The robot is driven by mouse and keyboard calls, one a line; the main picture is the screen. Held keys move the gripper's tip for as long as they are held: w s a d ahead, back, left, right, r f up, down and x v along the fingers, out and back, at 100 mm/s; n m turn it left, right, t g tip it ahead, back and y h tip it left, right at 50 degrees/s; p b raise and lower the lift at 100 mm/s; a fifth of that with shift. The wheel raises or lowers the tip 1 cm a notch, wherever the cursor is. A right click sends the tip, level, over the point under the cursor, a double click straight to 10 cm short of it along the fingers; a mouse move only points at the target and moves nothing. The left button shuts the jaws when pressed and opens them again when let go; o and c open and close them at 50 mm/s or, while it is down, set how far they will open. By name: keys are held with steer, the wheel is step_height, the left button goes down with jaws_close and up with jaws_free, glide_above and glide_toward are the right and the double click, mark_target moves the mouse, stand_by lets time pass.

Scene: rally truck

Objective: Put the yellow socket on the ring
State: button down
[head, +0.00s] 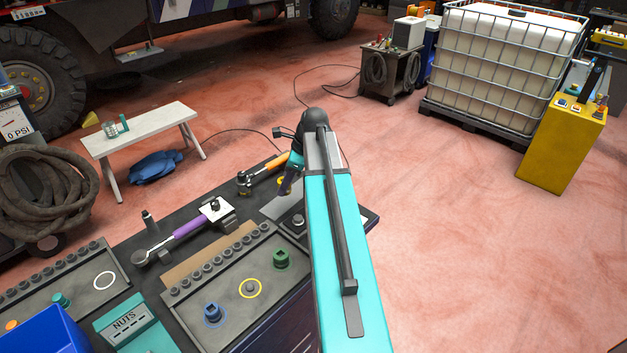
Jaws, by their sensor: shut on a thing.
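My arm reaches up the middle of the view and bends down at its far end. My gripper (285,182) points down over the far right part of the dark bench and is mostly hidden by my arm. It is shut on a small yellow thing, which looks like the yellow socket (281,181); little of it shows.
On the same tray, a blue socket (212,312) stands in a blue ring and a green socket (281,258) stands further right. A row of grey sockets lines the tray's back. A purple-handled wrench (189,226), an orange-handled tool (270,164) and a blue bin (45,335) are nearby.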

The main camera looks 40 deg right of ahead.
steer(key=w+a+f+n+g+b, duration=0.1)
steer(key=a+n+g+b, duration=0.1)
steer(key=a+n, duration=0.4)
steer(key=w+a+f+n+g+b, duration=0.1)
steer(key=a+n, duration=0.4)
steer(key=a, duration=1)
steer(key=w+a+f+n+g+b, duration=0.2)
steer(key=a+n+b, duration=0.3)
steer(key=a, duration=0.5)
steer(key=shift+a+f+n+g+y, duration=0.35)
steer(key=shift+n+g, duration=0.25)
steer(key=shift+n, duration=0.2)
steer(key=shift+w+a+f, duration=0.1)
steer(key=shift+w, duration=0.05)
